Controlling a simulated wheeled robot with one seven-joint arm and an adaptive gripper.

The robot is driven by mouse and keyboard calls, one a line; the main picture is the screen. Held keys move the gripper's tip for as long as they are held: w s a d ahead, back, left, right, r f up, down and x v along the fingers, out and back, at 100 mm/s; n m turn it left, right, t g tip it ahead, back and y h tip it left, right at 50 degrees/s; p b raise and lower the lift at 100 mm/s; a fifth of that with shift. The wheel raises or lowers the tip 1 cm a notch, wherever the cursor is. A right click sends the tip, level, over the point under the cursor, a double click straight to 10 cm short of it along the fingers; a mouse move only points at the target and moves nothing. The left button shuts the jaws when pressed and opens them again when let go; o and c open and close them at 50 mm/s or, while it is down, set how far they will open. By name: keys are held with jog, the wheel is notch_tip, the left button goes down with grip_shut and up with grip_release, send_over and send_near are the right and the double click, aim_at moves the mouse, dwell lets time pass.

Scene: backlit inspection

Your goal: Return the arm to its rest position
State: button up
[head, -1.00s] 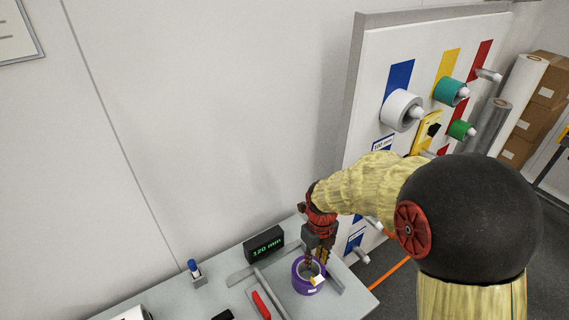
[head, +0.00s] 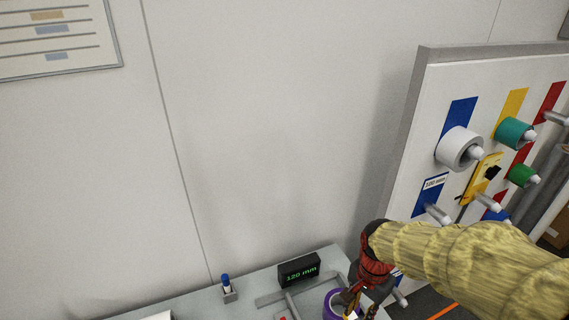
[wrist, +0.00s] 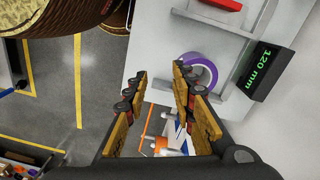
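My gripper (head: 352,298) is low in the head view, with the arm reaching in from the right. In the wrist view my gripper (wrist: 160,72) has its two fingers well apart, with nothing held between them. A purple roll (head: 328,310) lies on the grey bench beside the fingertips and is cut off by the bottom edge of the head view. The purple roll also shows in the wrist view (wrist: 208,67), just past the tip of the right-hand finger, which overlaps its edge. I cannot tell the gap between them.
A display (head: 299,270) reading 120 mm stands on the bench. A small blue-topped item (head: 226,286) stands left of it. Right of the bench, a peg board (head: 425,130) holds white (head: 458,148), teal (head: 513,133) and green (head: 522,175) rolls close to my arm.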

jog(key=s+r+n+t+b, duration=0.5)
jog(key=s+r+n, duration=0.4)
jog(key=r, duration=0.4)
jog(key=shift+n+t, duration=0.4)
jog(key=shift+n, duration=0.1)
jog(key=shift+c, duration=0.4)
